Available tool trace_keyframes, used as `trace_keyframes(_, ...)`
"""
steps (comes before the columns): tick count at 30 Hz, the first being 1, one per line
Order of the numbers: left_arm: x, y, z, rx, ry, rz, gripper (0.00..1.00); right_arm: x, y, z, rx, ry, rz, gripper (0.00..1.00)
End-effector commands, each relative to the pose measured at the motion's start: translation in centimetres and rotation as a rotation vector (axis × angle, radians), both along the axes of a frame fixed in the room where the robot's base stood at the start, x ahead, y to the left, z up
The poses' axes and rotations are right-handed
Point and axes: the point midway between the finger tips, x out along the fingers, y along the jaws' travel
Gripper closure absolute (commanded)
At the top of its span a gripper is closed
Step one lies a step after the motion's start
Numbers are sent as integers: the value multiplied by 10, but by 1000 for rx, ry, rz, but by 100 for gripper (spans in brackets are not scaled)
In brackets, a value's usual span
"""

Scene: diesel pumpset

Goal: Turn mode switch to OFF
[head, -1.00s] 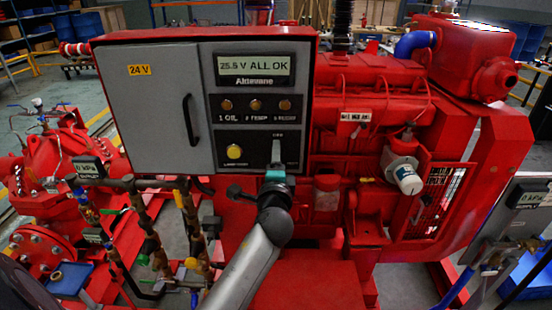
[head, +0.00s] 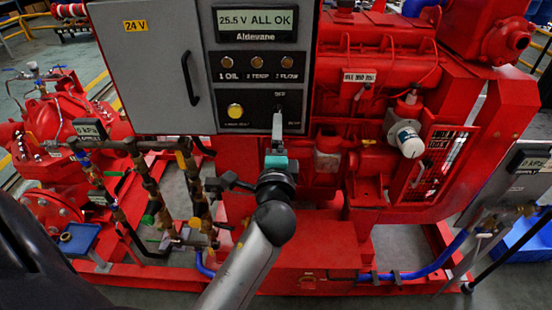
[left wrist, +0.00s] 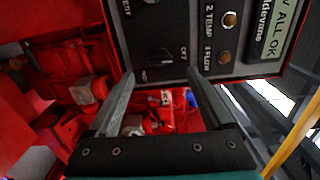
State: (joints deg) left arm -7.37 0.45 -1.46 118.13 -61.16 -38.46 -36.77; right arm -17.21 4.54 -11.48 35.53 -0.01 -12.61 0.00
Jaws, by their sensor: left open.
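The mode switch is a small dark knob (head: 279,107) under an OFF label on the lower right of the grey control panel (head: 233,112). My left gripper (head: 278,122) is just below the knob in the head view, its fingers pointing up at the panel. In the left wrist view my left gripper (left wrist: 160,76) is open, with one finger on each side of the knob (left wrist: 158,61) in the picture. The fingers look empty and apart from the knob. Which way the knob points is hard to read. My right gripper is not in view.
A yellow button (head: 235,111) and several indicator lamps (head: 257,62) share the panel, below a display (head: 256,20) reading 25.5 V ALL OK. Pipes with valves (head: 150,190) stand lower left. The red engine (head: 375,95) is to the right.

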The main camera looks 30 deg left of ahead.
Motion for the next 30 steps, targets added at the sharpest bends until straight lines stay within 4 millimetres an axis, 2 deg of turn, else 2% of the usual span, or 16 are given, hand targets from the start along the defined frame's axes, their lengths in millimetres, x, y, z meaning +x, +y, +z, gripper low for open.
trace_keyframes(6, -36, -22, -2, -3, 2, 0, 15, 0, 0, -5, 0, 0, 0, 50)
trace_keyframes(12, -56, -34, -2, -1, 2, 0, 15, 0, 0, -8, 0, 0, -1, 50)
trace_keyframes(18, -63, -38, 0, -1, -1, 1, 15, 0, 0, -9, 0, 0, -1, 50)
trace_keyframes(30, -63, -38, 0, 0, 0, 0, 15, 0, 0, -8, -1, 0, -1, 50)
